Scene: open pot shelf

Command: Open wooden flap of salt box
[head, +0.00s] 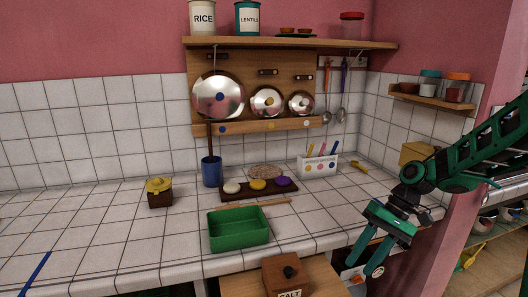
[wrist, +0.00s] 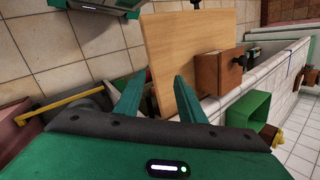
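The salt box (head: 273,285) is brown wood with a SALT label, cut off by the bottom edge of the head view. Its wooden flap (head: 279,264) carries a dark round knob (head: 289,271) and looks closed. In the wrist view the salt box (wrist: 208,73) stands out from a light wooden board, its knob (wrist: 240,60) on the right. My gripper (head: 363,267) is open and empty, to the right of the salt box and apart from it. In the wrist view the fingers of my gripper (wrist: 158,92) are spread, with the box beyond and to the right.
A green tray (head: 240,244) sits on the white tiled counter (head: 100,235) behind the salt box. A small dark pot with a yellow lid (head: 159,186), a blue holder (head: 211,172) and a white box (head: 317,168) stand farther back. The wooden board (wrist: 168,40) lies close beyond my fingers.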

